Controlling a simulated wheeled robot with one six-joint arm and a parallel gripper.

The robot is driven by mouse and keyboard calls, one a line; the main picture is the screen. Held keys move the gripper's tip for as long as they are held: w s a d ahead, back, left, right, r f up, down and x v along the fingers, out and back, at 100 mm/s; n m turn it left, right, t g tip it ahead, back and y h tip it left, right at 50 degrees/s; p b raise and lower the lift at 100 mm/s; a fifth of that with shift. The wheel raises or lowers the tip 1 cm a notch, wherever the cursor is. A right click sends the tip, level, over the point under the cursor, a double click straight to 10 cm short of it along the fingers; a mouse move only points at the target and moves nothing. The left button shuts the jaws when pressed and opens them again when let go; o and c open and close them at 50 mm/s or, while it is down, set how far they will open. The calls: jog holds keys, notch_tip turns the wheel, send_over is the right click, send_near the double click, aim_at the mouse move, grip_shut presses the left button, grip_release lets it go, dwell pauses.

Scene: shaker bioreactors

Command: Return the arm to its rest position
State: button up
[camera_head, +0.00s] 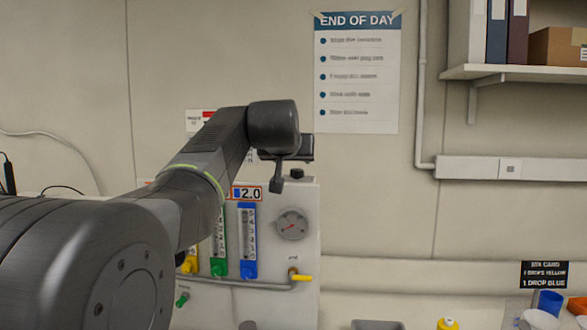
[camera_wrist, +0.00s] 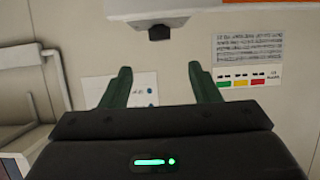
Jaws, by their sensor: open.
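My arm reaches from the lower left of the head view up to the middle, where it bends. My gripper (camera_head: 278,186) hangs at its end, in front of the upper part of a pale panel (camera_head: 305,230) with flow tubes. In the wrist view my gripper (camera_wrist: 160,68) has its two dark green fingers apart, with nothing between them but the pale surface behind. The arm hides the left part of the panel.
The panel carries a round gauge (camera_head: 292,224), a blue tube (camera_head: 248,240) and a yellow-handled valve (camera_head: 301,277). A shelf (camera_head: 520,73) with binders and a box is at the upper right. A blue cup (camera_head: 550,303) stands at the lower right.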

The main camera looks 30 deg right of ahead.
aim_at(296, 170)
jog(key=shift+v, duration=0.9)
jog(key=p+x, duration=0.3)
jog(key=x, duration=1.1)
jog(key=shift+s, duration=0.1)
